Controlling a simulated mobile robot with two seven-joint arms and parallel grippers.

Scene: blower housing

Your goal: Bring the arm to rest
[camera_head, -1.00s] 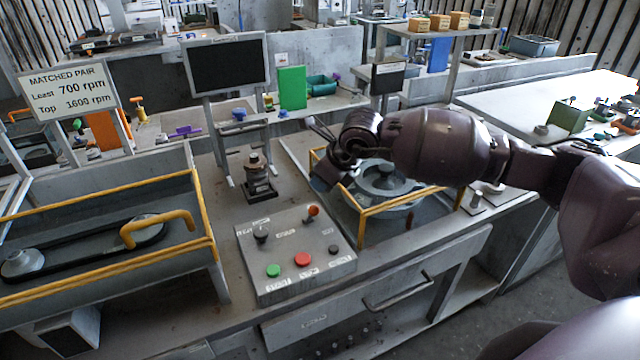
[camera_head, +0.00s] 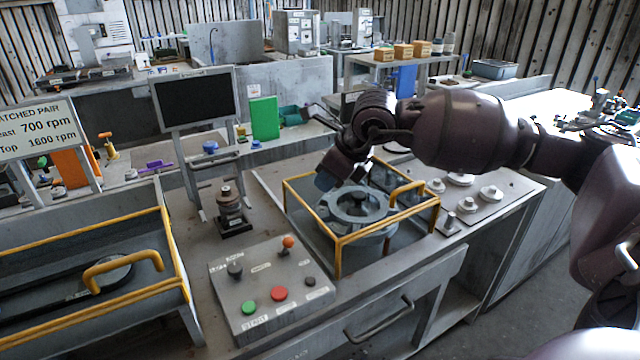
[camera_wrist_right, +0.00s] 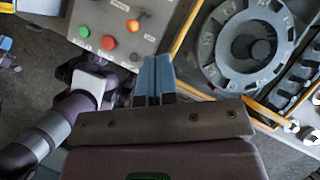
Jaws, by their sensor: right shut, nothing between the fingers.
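My left gripper does not clearly show in the head view.
The control box (camera_head: 270,285) with green and red buttons stands left of the enclosure. A dark-and-metal fixture (camera_head: 232,208) stands behind it. A monitor (camera_head: 195,98) stands at the back. Several metal discs lie on a plate (camera_head: 478,212) at right. A second yellow-railed bay (camera_head: 178,250) is at left.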

